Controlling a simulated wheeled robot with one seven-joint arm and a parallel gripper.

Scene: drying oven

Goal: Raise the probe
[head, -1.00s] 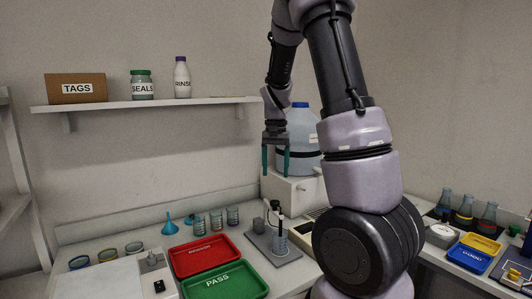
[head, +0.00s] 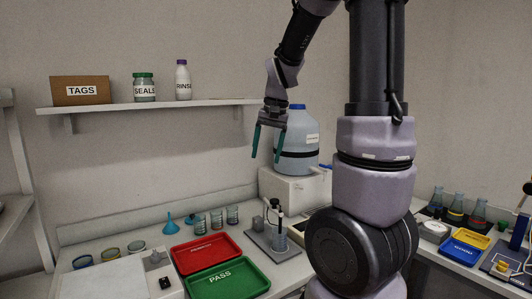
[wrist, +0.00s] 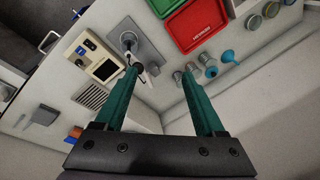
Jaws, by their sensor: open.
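The probe (head: 278,210) is dark-topped and upright on a small stand with a grey base plate (head: 262,244). Its lower end is in a clear vessel (head: 279,238). My gripper (head: 266,158) is open and empty, with its teal fingers pointing down, above and slightly left of the probe in the head view. In the wrist view my gripper (wrist: 160,72) has its left fingertip overlapping the dark probe top (wrist: 137,65), and the stand's base plate (wrist: 147,38) lies beyond it. I cannot tell the gap between finger and probe.
A large blue-capped jug (head: 297,150) stands on a white box (head: 288,187) close behind my gripper. A red tray (head: 207,252) and a green PASS tray (head: 228,280) lie left of the stand. Several small beakers (head: 216,218) and a blue funnel (head: 170,222) are behind them. A shelf (head: 150,104) is above.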

